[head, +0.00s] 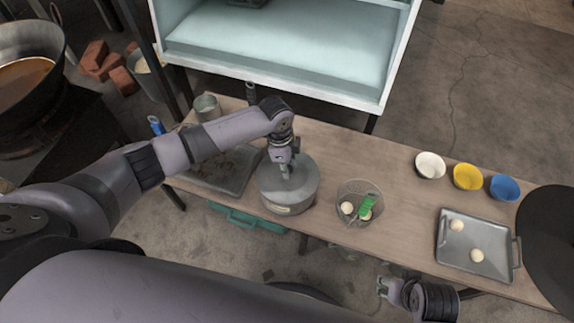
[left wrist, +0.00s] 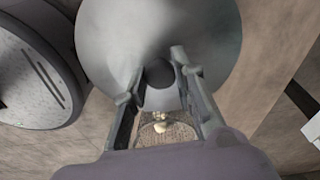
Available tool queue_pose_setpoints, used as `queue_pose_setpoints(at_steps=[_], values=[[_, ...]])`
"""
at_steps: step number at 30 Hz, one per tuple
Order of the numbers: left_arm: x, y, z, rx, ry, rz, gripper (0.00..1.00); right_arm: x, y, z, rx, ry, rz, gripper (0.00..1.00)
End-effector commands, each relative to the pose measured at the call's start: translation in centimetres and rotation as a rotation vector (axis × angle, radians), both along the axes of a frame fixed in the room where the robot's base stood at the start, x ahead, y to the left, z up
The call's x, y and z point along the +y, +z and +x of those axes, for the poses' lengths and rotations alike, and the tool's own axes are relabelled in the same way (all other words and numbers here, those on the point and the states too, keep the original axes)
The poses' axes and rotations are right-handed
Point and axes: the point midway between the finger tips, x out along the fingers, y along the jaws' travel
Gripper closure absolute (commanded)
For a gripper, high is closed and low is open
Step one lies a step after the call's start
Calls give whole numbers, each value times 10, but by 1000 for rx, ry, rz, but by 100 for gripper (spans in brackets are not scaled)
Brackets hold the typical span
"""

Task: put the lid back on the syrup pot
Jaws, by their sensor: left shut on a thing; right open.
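The grey syrup pot (head: 296,205) stands near the front edge of the wooden table, with a small label low on its side. The round grey lid (head: 271,181) is over its mouth, covering the inside. I cannot tell whether the lid rests on the rim or hovers just above it. My left gripper (head: 284,171) comes down from above, shut on the lid's dark knob (left wrist: 159,73). In the left wrist view the lid (left wrist: 205,35) fills the upper middle. My right gripper (head: 382,286) is open and empty, below the table's front edge.
A clear bowl (head: 344,190) with pale balls and a green-handled tool stands right of the pot. A dark tray (head: 232,177) lies to the left. White (head: 430,166), yellow (head: 467,177) and blue (head: 504,187) bowls and a metal tray (head: 478,246) are farther right.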

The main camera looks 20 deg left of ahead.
Motion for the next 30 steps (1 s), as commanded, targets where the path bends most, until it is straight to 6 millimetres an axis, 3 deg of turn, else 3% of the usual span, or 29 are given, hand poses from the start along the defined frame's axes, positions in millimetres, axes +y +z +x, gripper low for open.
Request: queue_pose_setpoints(at_steps=[10, 11, 21, 27, 30], values=[[0, 0, 0, -1, 0, -1, 100, -2, -2, -2, 6, 4, -6, 56], [0, 0, 0, -1, 0, -1, 74, -3, -2, -1, 6, 3, -7, 56], [0, 0, 0, 0, 0, 0, 52, -3, 2, 0, -2, 4, -6, 56], [0, 0, 0, 0, 0, 0, 52, -3, 2, 0, -2, 4, -6, 56], [0, 0, 0, 0, 0, 0, 46, -3, 2, 0, -2, 3, -7, 56]])
